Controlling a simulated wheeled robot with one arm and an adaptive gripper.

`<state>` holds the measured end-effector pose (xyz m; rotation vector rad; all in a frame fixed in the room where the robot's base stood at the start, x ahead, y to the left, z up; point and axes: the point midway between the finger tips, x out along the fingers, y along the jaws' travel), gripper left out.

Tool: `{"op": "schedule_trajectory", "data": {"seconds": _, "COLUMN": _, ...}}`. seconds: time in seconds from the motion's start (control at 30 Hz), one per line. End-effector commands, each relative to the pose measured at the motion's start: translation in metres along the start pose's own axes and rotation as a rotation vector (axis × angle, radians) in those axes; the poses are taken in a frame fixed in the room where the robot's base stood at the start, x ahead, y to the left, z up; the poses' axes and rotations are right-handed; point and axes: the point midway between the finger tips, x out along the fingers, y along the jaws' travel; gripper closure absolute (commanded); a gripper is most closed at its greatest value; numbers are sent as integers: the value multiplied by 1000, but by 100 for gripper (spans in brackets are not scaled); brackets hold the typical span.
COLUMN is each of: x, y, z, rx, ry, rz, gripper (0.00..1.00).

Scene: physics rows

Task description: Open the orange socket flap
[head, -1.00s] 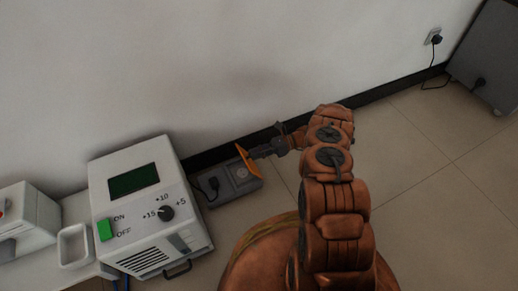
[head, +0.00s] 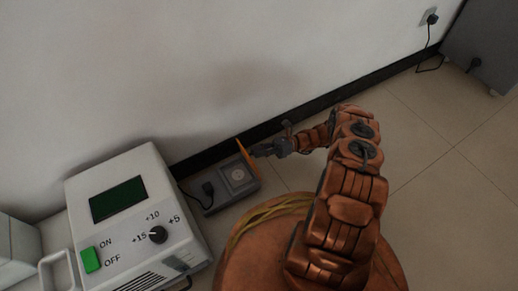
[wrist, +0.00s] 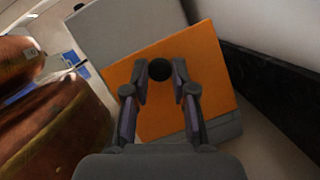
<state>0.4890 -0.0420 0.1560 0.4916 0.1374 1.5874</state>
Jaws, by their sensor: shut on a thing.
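The orange socket flap (head: 244,156) stands raised, steeply tilted, at the right edge of a grey socket box (head: 216,202) on the floor by the wall. The round socket face (head: 238,175) shows uncovered to its left. My gripper (head: 262,150) is at the flap's right side. In the wrist view the flap (wrist: 207,75) fills the middle, with a round black knob (wrist: 160,70) on it. My gripper (wrist: 160,80) has a finger on either side of this knob and is shut on it. The grey box (wrist: 105,30) shows behind the flap.
A black plug (head: 208,189) sits in the box's left socket. A white device (head: 125,205) with a green switch and dial stands at the left. The wall with its black skirting (head: 330,105) is close behind the box.

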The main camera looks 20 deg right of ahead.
Motion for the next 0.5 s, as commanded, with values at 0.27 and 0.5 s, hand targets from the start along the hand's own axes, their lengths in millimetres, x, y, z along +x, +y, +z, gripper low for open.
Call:
{"op": "schedule_trajectory", "data": {"seconds": 0.27, "x": -1, "y": 2, "z": -3, "rx": 3, "ry": -27, "rz": 11, "gripper": 100}}
{"op": "schedule_trajectory", "data": {"seconds": 0.5, "x": -2, "y": 3, "z": -3, "rx": 3, "ry": -31, "rz": 14, "gripper": 100}}
